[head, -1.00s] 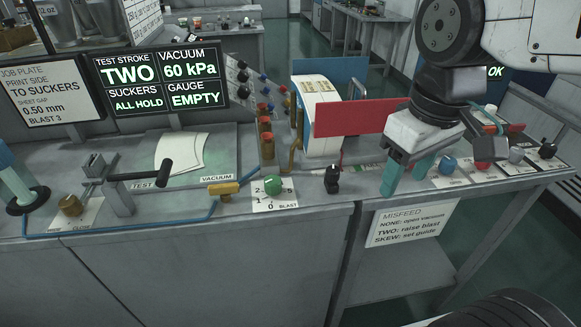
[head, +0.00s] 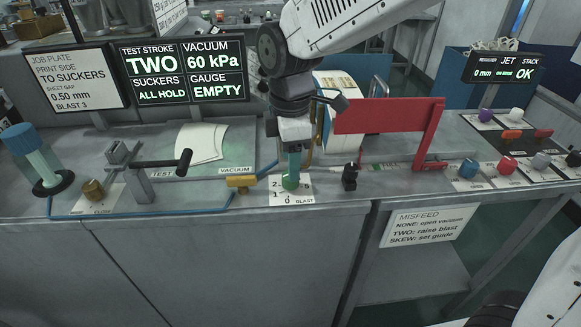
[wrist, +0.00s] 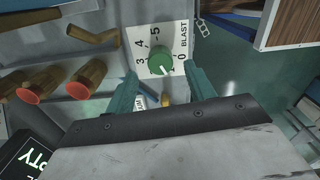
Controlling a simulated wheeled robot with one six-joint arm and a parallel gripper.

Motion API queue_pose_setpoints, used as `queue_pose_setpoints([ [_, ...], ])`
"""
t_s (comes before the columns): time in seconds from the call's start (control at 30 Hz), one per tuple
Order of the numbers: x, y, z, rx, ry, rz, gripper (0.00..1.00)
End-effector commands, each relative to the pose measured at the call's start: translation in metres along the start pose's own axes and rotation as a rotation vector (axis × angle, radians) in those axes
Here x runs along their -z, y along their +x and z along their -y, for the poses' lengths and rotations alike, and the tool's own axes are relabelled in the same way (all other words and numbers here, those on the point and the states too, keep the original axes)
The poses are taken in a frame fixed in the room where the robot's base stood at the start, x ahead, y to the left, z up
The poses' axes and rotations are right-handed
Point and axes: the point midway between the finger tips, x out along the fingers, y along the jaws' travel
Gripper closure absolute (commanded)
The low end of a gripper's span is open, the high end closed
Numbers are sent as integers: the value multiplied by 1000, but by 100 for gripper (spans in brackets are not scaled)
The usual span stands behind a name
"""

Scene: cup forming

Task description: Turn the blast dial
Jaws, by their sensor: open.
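The blast dial is a green knob (wrist: 163,63) on a white numbered plate (wrist: 151,34) in the wrist view. Its pale pointer mark seems to point near the 1. I cannot tell how far above the knob the fingertips are. The job plate (head: 78,83) reads BLAST 3.
A red panel (head: 390,116) rises behind on the right. The display (head: 185,72) reads test stroke TWO. Orange-capped posts (wrist: 77,90) show in the wrist view.

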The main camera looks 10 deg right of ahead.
Motion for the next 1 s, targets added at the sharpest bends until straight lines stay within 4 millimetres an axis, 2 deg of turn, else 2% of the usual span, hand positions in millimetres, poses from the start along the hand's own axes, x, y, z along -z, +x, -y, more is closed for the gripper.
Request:
queue_pose_setpoints([
  [0.1, 0, 17, 0, 3, 1, 1, 46],
  [0.2, 0, 25, 0, 1, 1, 1, 46],
  [0.53, 0, 30, 0, 0, 2, 0, 46],
  [0.57, 0, 30, 0, 0, 2, 0, 52],
  [0.7, 0, 30, 0, 0, 2, 0, 90],
  [1.0, 0, 30, 0, 0, 21, 0, 91],
])
